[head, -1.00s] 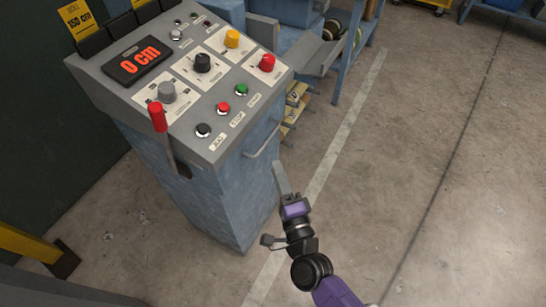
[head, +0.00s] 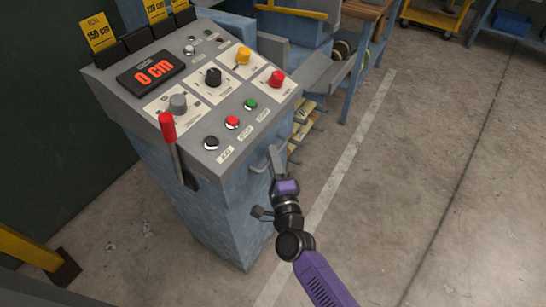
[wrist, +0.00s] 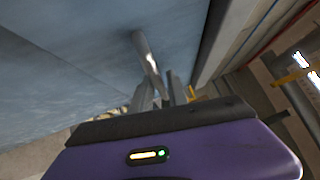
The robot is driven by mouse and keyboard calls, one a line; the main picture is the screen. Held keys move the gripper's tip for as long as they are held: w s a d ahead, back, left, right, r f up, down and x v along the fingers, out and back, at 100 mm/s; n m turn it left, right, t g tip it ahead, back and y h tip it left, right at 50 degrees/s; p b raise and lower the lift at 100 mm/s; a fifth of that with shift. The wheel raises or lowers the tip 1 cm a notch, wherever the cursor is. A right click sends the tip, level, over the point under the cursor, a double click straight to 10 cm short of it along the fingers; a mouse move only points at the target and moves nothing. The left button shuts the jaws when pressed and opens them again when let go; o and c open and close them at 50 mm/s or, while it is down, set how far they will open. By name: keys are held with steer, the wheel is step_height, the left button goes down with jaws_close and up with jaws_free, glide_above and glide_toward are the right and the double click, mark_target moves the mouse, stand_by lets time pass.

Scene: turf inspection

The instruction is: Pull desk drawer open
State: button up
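The desk is a blue-grey control console (head: 205,200) with a sloped panel of knobs and buttons. A metal bar handle (head: 259,165) is on its right-hand face below the panel. It also shows in the wrist view as a shiny bar (wrist: 146,50) against the blue face. My gripper (head: 276,160) is at the handle's right end. In the wrist view, my gripper's fingers (wrist: 159,92) stand apart, with the bar's near end between them. I cannot tell whether they touch it. No open drawer gap shows.
A red-tipped lever (head: 168,126) sticks up at the panel's near left corner. A blue bench (head: 352,80) and shelves stand behind. A yellow cart (head: 437,18) is at the back. The concrete floor to the right is clear.

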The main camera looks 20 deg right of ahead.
jaws_close()
stand_by(1.4)
